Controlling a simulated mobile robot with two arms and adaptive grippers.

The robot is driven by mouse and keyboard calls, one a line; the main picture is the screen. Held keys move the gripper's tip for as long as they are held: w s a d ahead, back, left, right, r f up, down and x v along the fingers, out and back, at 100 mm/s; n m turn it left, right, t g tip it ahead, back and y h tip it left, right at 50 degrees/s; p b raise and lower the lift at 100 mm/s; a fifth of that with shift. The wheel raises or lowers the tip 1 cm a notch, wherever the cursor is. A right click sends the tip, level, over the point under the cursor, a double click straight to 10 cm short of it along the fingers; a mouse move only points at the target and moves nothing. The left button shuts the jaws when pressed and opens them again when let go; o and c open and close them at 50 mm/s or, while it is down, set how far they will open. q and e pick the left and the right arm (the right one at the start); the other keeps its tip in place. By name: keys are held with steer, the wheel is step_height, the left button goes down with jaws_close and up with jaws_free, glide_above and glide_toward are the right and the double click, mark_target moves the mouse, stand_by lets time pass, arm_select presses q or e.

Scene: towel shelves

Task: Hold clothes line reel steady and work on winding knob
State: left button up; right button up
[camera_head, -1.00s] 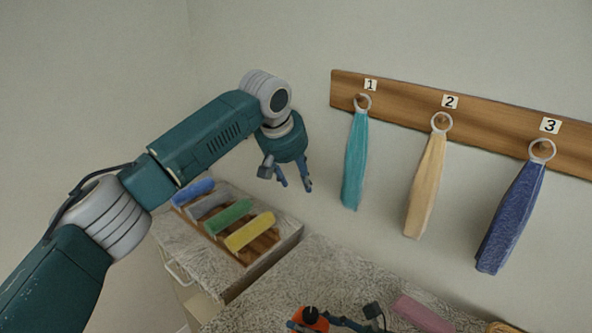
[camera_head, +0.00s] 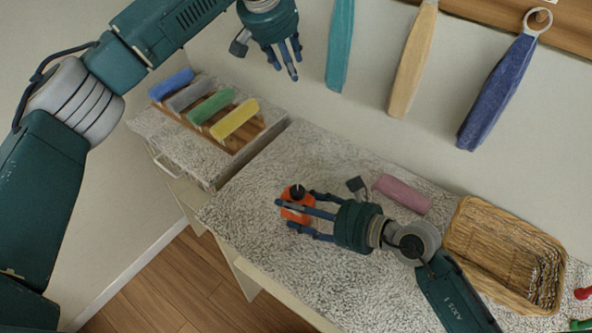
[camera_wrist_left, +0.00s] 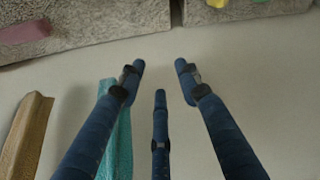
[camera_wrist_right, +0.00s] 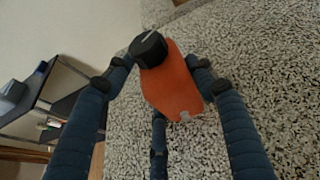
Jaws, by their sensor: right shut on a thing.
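The clothes line reel (camera_head: 288,214) is an orange body with a black winding knob (camera_head: 298,191) on top, near the left part of the speckled counter. In the right wrist view the orange reel (camera_wrist_right: 173,88) sits between my fingers, with the black knob (camera_wrist_right: 148,49) at its far end. My right gripper (camera_head: 284,216) is shut on the reel, its fingers on both sides of the body. My left gripper (camera_head: 287,68) hangs in the air near the wall, above and behind the reel. Its fingers (camera_wrist_left: 160,75) are spread and empty in the left wrist view.
A pink rolled towel (camera_head: 403,194) and a wicker basket (camera_head: 456,244) lie to the right on the counter (camera_head: 290,275). Several rolled towels lie on a wooden rack (camera_head: 247,150) at the left. Hanging towels, such as the blue one (camera_head: 497,92), line the wall.

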arm_select(q)
steer(key=s+d+f+m+g, duration=0.2)
steer(key=s+d+m+g, duration=0.15)
steer(key=s+m, duration=0.9)
steer(key=m+g+y, duration=0.1)
steer(key=m+y, duration=0.1)
steer(key=m, duration=0.7)
glide_above(297, 190)
steer(key=f, duration=0.2)
step_height(297, 190, down, 11)
jaws_close()
steer(key=shift+m, duration=0.75)
jaws_free()
